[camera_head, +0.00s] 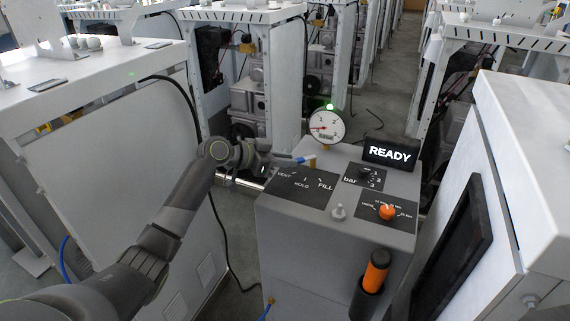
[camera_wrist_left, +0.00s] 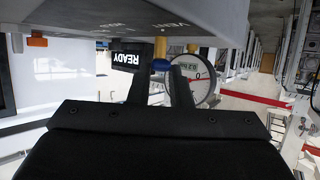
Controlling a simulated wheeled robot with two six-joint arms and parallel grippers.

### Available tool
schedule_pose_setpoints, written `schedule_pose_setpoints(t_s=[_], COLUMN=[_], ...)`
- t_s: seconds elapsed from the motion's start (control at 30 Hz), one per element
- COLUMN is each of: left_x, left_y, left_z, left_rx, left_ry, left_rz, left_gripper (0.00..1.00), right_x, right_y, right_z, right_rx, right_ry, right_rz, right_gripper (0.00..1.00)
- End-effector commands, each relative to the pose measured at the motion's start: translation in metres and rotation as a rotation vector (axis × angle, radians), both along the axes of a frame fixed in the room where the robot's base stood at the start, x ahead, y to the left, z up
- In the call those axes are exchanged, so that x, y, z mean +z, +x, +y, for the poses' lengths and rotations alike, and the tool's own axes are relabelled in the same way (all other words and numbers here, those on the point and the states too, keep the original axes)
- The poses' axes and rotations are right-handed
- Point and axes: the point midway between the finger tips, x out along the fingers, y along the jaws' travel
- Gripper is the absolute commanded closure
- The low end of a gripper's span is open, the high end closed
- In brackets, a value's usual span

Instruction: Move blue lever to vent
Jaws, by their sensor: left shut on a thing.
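The blue lever (camera_head: 305,160) shows as a small blue tip at the back edge of the black VENT–HOLD–FILL label plate (camera_head: 302,184) on the grey console. My left gripper (camera_head: 291,161) reaches in from the left and is shut on the blue lever. In the left wrist view, which is upside down, the blue lever (camera_wrist_left: 161,65) sits between the dark fingers of my left gripper (camera_wrist_left: 168,80). The fingers hide most of the lever, so I cannot tell which label it points at. My right gripper is not in view.
The console (camera_head: 335,245) also bears a round gauge (camera_head: 325,127), a READY display (camera_head: 390,153), an orange knob (camera_head: 387,211) and a metal toggle (camera_head: 338,211). An orange-handled tool (camera_head: 376,271) hangs at its front. White cabinets (camera_head: 120,170) stand on both sides.

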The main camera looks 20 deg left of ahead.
Motion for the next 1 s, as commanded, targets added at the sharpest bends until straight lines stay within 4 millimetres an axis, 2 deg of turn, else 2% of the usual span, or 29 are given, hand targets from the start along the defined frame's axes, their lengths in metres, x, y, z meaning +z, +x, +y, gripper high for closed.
schedule_pose_setpoints(t_s=[0.3, 0.33, 0.5, 0.8, 1.0], left_x=[0.000, 0.000, 0.000, 0.001, 0.009], left_y=[0.000, 0.000, 0.000, -0.001, -0.017], left_z=[0.000, 0.000, 0.000, 0.002, 0.018], left_rx=[-0.001, -0.001, 0.000, -0.001, 0.001], left_ry=[0.001, 0.001, 0.001, 0.002, 0.006], left_rz=[0.000, 0.000, 0.000, -0.001, -0.001], left_gripper=[1.00, 0.80, 0.60, 0.60, 0.60], right_x=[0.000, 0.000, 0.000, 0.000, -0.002], right_y=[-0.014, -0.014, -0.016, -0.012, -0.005], right_z=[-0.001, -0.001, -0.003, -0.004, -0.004], right_rx=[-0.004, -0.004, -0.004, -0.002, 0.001], right_ry=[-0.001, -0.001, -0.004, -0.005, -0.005], right_rz=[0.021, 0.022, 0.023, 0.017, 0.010], right_gripper=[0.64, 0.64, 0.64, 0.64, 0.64])
